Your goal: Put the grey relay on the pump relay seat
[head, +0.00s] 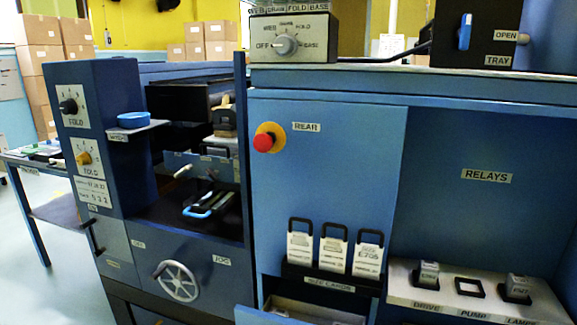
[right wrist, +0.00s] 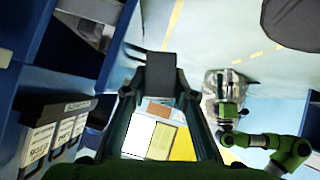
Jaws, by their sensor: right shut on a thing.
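The pump relay seat (head: 470,288) is an empty black square frame on the pale shelf under the RELAYS sign in the head view. My right gripper (right wrist: 162,82) shows only in the right wrist view. Its dark fingers are closed on a dark grey block, which I take for the grey relay (right wrist: 161,70), at the fingertips. The relay's far side is hidden. The gripper is out of the head view, so its distance from the seat cannot be told. My left gripper cannot be made out in either view.
A drive relay (head: 428,274) and a lamps relay (head: 517,288) stand in seats on either side of the pump seat. Size cards (head: 334,250) stand in a black rack left of the shelf. An open drawer (head: 300,313) juts out below the rack.

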